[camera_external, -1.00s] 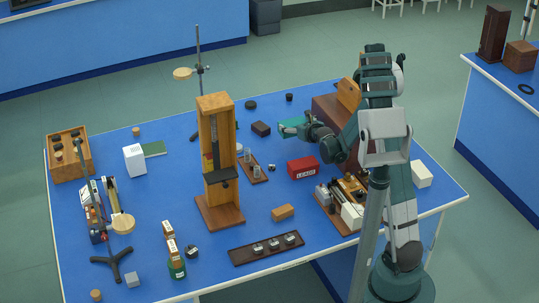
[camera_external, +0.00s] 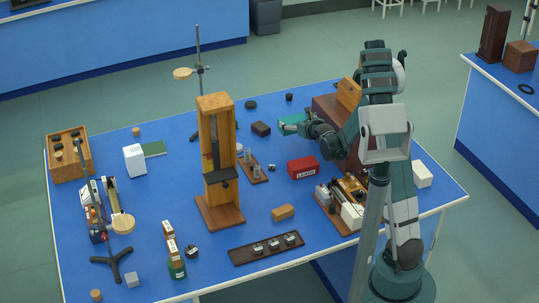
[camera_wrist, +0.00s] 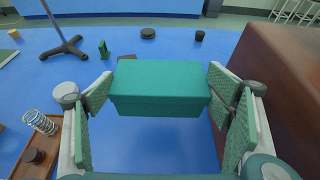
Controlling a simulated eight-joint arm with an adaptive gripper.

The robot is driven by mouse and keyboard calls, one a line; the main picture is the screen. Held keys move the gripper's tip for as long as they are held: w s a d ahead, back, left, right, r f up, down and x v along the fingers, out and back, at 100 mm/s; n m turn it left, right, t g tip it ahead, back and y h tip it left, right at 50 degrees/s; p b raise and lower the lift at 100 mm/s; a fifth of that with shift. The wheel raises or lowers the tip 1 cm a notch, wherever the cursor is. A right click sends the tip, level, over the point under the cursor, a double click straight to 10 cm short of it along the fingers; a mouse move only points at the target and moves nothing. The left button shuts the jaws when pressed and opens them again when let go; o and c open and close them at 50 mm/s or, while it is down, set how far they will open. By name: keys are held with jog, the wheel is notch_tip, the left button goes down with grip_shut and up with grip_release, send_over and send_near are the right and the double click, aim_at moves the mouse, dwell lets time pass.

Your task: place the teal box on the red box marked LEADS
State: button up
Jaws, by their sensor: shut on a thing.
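My gripper (camera_wrist: 160,95) is shut on the teal box (camera_wrist: 160,85), with a green pad against each of its ends in the wrist view. In the external view the teal box (camera_external: 291,125) is held at the end of my arm, above the blue table, behind the red box. The red box marked LEADS (camera_external: 303,167) stands on the table, nearer the camera than the held box. The red box does not show in the wrist view.
A large brown case (camera_external: 335,118) stands close to the right of my gripper. A wooden tray with springs (camera_external: 252,168) lies left of the red box. A tall wooden stand (camera_external: 220,165) is further left. A dark small box (camera_external: 261,129) stands behind.

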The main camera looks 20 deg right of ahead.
jog(key=shift+s, duration=0.15)
jog(key=s, duration=0.1)
notch_tip(320, 180, up, 6)
jog(key=n+g+y+b, duration=0.1)
jog(key=n+y+b, duration=0.1)
jog(key=n+y, duration=0.3)
send_over(305, 164)
jog(key=shift+s+r, duration=0.15)
jog(key=shift+s, duration=0.05)
jog(key=shift+f+b, duration=1.1)
jog(key=shift+f, duration=1.8)
jog(key=shift+f, duration=0.15)
jog(key=shift+f+b, duration=0.75)
jog(key=shift+f, duration=1.25)
